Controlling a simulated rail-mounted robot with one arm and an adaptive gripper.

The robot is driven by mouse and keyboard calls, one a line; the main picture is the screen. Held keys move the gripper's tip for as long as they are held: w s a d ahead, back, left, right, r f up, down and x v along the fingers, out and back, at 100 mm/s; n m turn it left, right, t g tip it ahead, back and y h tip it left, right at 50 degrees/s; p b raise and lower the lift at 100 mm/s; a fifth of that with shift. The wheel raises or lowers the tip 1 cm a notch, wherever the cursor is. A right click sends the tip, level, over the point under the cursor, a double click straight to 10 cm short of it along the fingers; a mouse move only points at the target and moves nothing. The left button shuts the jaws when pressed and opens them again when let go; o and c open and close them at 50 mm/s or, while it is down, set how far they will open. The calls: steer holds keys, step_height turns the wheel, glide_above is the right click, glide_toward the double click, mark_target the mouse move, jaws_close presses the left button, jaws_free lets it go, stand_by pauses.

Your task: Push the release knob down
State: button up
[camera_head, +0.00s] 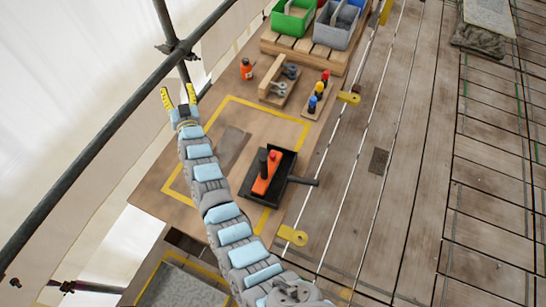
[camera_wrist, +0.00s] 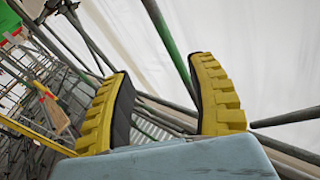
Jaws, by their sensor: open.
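My gripper (camera_head: 179,94) is at the upper left of the head view, past the table's left edge. Its two yellow fingers are spread with nothing between them. In the wrist view the open fingers (camera_wrist: 160,80) face white sheeting and scaffold poles. My gripper is well apart from the tray. No knob shows in the wrist view.
A wooden block with grey fittings (camera_head: 279,84) and a rack of coloured pegs (camera_head: 318,96) stand toward the table's back. An orange bottle (camera_head: 246,68) is nearby. Green (camera_head: 292,20) and grey (camera_head: 335,28) bins stand behind. A dark scaffold pole (camera_head: 110,125) runs along the left.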

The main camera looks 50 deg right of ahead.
steer(key=w+d+f+n+g+y+b, duration=0.3)
steer(key=w+d+y+b, duration=0.2)
steer(key=w, duration=0.1)
steer(key=n+g+y+b, duration=0.4)
steer(key=g+b, duration=0.5)
steer(key=g, duration=0.6)
glide_above(273, 154)
step_height(273, 154, down, 9)
steer(key=n+h, duration=0.1)
step_height(273, 154, down, 17)
steer(key=shift+f+b, duration=0.1)
steer(key=shift+b, duration=1.05)
jaws_close()
